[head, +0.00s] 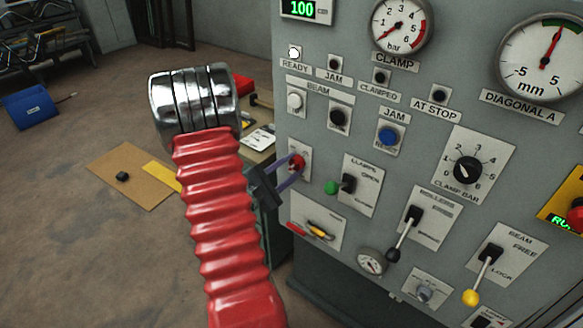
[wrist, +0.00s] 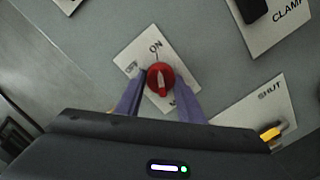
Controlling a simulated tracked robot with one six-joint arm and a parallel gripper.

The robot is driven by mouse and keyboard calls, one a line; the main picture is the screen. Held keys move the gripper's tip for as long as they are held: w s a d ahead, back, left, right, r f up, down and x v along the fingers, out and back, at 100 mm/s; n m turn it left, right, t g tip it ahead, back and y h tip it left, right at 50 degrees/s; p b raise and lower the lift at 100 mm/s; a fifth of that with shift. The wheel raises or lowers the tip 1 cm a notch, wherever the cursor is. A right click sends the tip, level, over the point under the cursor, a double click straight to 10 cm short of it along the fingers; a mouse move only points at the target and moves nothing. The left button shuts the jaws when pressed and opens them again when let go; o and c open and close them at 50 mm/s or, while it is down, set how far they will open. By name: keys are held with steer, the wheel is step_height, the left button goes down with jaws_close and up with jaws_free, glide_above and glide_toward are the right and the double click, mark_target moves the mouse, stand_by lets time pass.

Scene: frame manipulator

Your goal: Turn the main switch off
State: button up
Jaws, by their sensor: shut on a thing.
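The main switch is a red round knob on a pale plate low on the left of the grey panel; it shows in the head view (head: 298,162) and the wrist view (wrist: 160,78). The plate reads ON above the knob, with a smaller blurred label to its left. A pale pointer mark runs along the knob's face; I cannot tell for sure which end points. My gripper (head: 289,171) has its purple fingers on both sides of the knob, shut on it. The fingers also show in the wrist view (wrist: 160,92) and cover part of the plate.
Close to the right of the knob are a green button (head: 331,188) and the black clamps switch (head: 348,184). Levers with black (head: 393,255) and yellow (head: 470,297) knobs stick out further right.

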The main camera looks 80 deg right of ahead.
steer(key=shift+a+f+n, duration=0.15)
steer(key=shift+a+n, duration=0.05)
steer(key=shift+n, duration=0.2)
steer(key=shift+f+n, duration=0.1)
steer(key=shift+n, duration=0.4)
steer(key=n, duration=0.4)
steer(key=shift+s+f, duration=0.1)
steer(key=shift+s, duration=0.05)
steer(key=n, duration=0.6)
steer(key=shift+s+a+n+h, duration=0.1)
steer(key=shift+s+n+h, duration=0.05)
steer(key=shift+n+h, duration=0.15)
steer(key=o, duration=1.1)
steer(key=shift+c, duration=0.2)
